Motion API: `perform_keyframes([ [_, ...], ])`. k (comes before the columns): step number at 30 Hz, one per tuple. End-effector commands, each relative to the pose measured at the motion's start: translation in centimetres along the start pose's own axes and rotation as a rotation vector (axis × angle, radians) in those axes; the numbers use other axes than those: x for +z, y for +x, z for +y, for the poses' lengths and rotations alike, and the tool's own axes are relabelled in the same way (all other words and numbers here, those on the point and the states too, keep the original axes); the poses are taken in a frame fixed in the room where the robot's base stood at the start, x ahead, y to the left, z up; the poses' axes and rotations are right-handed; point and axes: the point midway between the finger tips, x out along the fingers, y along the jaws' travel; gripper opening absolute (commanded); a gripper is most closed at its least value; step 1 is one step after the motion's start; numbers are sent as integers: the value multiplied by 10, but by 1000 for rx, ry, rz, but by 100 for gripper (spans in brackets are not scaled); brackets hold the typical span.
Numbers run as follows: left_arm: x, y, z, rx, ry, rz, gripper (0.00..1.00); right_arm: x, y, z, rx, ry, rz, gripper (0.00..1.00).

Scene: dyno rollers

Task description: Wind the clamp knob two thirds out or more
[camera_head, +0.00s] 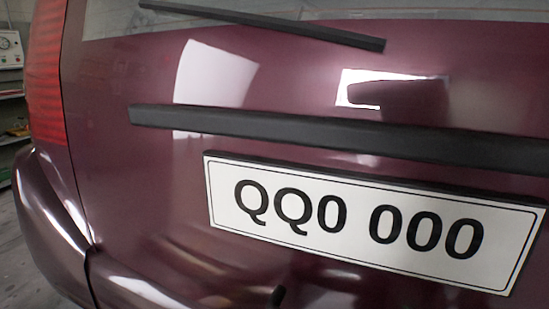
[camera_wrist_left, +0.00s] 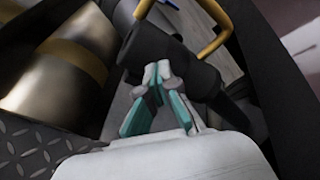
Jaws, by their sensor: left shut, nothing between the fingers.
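My left gripper (camera_wrist_left: 157,72) is shut and empty in the left wrist view, its teal-and-grey fingertips together. Its tips are in front of or against a black cylindrical part (camera_wrist_left: 155,47); I cannot tell whether they touch. Yellow bent bars (camera_wrist_left: 218,32) are just beyond, at the upper right. I cannot make out for certain which part is the clamp knob, nor how far out it is wound. The head view shows neither the clamp nor a gripper that I can identify. My right gripper is not in view.
In the left wrist view, a shiny metal roller (camera_wrist_left: 55,75) with a tan band lies at the left, above dark tread plate (camera_wrist_left: 35,148). The head view is filled by a maroon car's rear (camera_head: 130,180) with a white number plate (camera_head: 370,225).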

Motion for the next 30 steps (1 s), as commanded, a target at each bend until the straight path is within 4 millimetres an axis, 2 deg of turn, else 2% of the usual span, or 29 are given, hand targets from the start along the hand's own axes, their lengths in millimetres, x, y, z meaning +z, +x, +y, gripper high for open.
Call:
perform_keyframes([
  [10,5,-8,0,1,1,0,0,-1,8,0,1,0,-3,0],
  [22,-6,-52,0,2,1,0,0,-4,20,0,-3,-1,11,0],
  [30,-8,-60,0,0,1,-3,0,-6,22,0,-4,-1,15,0],
])
